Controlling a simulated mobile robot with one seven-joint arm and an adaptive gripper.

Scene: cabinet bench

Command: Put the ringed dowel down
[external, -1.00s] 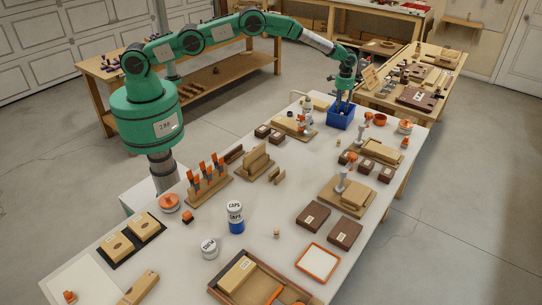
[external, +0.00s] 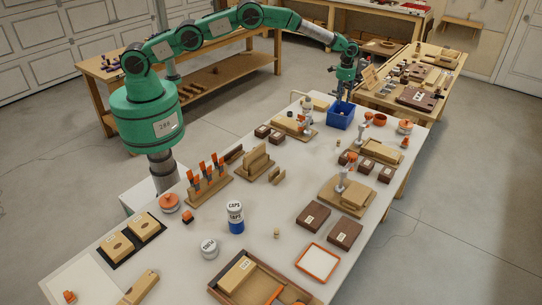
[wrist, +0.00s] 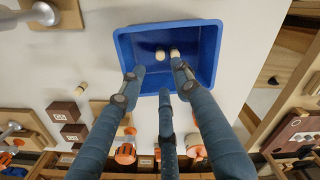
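The blue bin (external: 341,116) stands at the far end of the white bench, and it fills the upper middle of the wrist view (wrist: 125,45). Two small pale dowels lie on its floor: one dowel (wrist: 160,55) in plain sight, the other dowel (wrist: 175,53) partly hidden by a fingertip. I cannot make out a ring on either. My gripper (external: 344,97) is above the bin. In the wrist view its three fingers (wrist: 160,78) are spread apart with nothing between them.
Another small pale dowel (wrist: 82,88) stands on the bench outside the bin. Dark brown blocks (wrist: 62,111) and clamp fixtures (external: 341,190) stand nearby. A second wooden bench (external: 425,80) is beyond the bin. Bench surface around the bin is partly clear.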

